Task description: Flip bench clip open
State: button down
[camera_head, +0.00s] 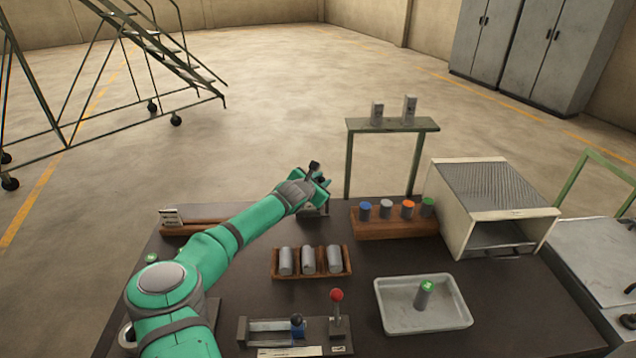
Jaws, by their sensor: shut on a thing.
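My green arm reaches over the dark bench, and my gripper (322,184) is at the bench's back edge, left of the wooden rack of capped cylinders. It is shut on what seems to be the bench clip (316,211). Only a small grey part of the clip shows just below the gripper; the rest is hidden behind my gripper. A dark upright piece stands at the gripper's top, and I cannot tell whether it belongs to the clip. The clip's exact position cannot be told.
The wooden rack (395,227) holds several colour-capped cylinders. A tray of grey billets (311,277) lies mid-bench. In front are a red-knobbed lever fixture (337,312) and a pale tray (452,317) with a green-capped cylinder. A furnace box (462,225) stands right; a green shelf (425,125) stands behind.

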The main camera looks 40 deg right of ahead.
jog(key=d+m+y, duration=0.1)
jog(key=s+d+m+t+y, duration=0.1)
jog(key=shift+s+d+r+m+y, duration=0.1)
jog(key=shift+s+r+m+y, duration=0.1)
jog(key=shift+m+y, duration=0.15)
jog(key=shift+s+d+f+m+t+y, duration=0.25)
jog(key=shift+d+m+t+y, duration=0.2)
jog(key=shift+m+y, duration=0.35)
jog(key=shift+s+d+f+m+t+y, duration=0.15)
jog(key=shift+s+d+m+t+y, duration=0.2)
jog(key=shift+d+m+y, duration=0.25)
jog(key=shift+y, duration=0.25)
jog(key=c, duration=1.5)
grip_release()
jog(key=shift+f, duration=0.1)
jog(key=shift+c, duration=0.2)
